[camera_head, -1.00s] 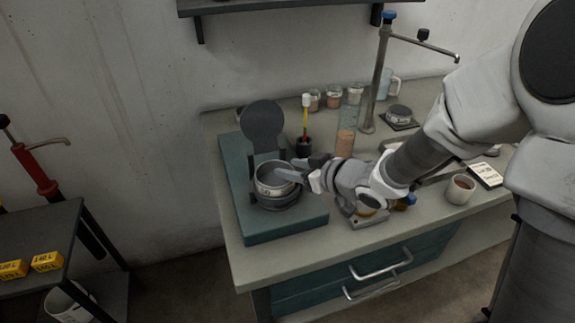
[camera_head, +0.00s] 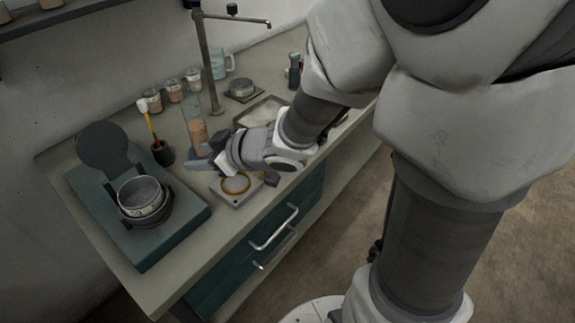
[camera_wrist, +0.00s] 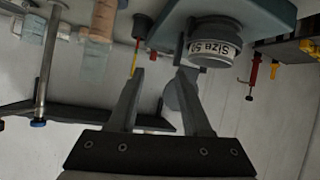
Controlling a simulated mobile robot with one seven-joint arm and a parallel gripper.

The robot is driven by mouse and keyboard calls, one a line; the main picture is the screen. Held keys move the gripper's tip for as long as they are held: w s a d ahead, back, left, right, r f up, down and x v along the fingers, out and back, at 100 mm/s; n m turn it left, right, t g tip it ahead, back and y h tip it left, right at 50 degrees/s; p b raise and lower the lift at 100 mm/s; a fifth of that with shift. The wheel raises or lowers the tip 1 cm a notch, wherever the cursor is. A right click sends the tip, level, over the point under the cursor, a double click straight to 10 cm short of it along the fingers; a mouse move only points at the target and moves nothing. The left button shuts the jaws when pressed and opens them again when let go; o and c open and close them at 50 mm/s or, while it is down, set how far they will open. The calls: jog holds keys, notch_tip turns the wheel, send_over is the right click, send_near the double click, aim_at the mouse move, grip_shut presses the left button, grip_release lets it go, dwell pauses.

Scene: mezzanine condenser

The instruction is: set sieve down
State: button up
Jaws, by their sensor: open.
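The sieve (camera_head: 141,198) is a round metal cup with a mesh inside. It sits upright in the dark ring holder (camera_head: 158,214) on the teal base (camera_head: 150,246) at the left of the bench. In the wrist view the sieve (camera_wrist: 213,47) shows a label reading "Size 50", with the teal base (camera_wrist: 262,14) beside it. My gripper (camera_head: 194,167) is open and empty, apart from the sieve and to its right in the head view. In the wrist view its two fingers (camera_wrist: 160,85) are spread with nothing between them.
A round dark plate (camera_head: 102,147) stands upright behind the sieve. A dark cup with a yellow-handled brush (camera_head: 162,152), a brown-filled cylinder (camera_head: 197,135) and a metal stand (camera_head: 208,60) are close behind my gripper. A small grey device with a yellow ring (camera_head: 236,185) lies below it.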

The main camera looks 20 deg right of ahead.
jog(key=s+d+r+m+t+h, duration=0.1)
jog(key=s+d+r+m+h, duration=0.15)
jog(key=d+r+h, duration=0.35)
jog(key=s+d+r+m+h, duration=0.1)
jog(key=d+r+m+h, duration=0.2)
jog(key=d, duration=0.6)
jog(key=s+a+m+g+y, duration=0.1)
jog(key=s+m+g, duration=0.3)
jog(key=s, duration=1.1)
jog(key=shift+f, duration=0.15)
jog(key=shift+m, duration=0.25)
